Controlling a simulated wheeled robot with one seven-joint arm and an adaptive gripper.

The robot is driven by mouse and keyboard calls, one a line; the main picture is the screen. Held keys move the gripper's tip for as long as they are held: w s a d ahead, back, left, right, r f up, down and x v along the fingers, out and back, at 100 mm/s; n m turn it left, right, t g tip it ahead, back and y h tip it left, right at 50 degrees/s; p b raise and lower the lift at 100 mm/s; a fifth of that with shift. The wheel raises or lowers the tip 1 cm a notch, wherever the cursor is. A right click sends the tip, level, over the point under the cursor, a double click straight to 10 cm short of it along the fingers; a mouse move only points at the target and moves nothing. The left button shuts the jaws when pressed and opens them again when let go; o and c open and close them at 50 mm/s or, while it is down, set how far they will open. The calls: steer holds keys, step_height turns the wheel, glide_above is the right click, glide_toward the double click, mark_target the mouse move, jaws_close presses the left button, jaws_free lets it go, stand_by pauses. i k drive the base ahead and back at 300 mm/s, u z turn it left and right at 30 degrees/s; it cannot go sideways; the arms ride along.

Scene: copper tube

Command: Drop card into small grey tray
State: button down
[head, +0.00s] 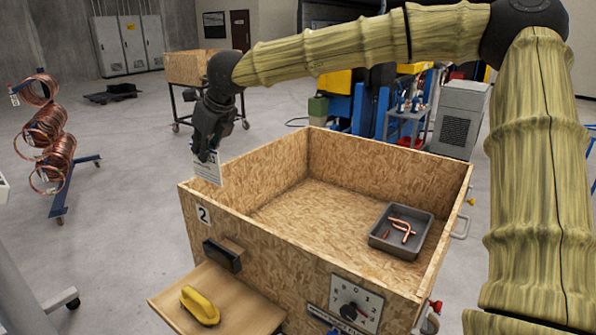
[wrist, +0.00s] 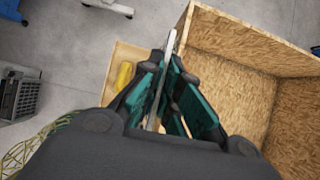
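My gripper (head: 206,153) is shut on a white card (head: 208,170). The card hangs below the fingers, with its printed face towards the head camera. It is just outside or above the left corner of the wooden crate; I cannot tell exactly which. In the wrist view the card (wrist: 169,48) shows nearly edge-on between the teal finger pads. The small grey tray (head: 393,248) sits on the crate floor at the right, well away from my gripper. Several bent copper tube pieces (head: 402,226) lie in it. The tray is not visible in the wrist view.
A yellow object (head: 200,305) lies on a wooden shelf (head: 240,312) at the crate's front. A dial plate (head: 355,303) is on the front wall. Copper coils (head: 47,130) stand far left. Most of the crate floor is bare.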

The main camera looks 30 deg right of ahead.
mark_target(404, 241)
steer(key=z, duration=1.8)
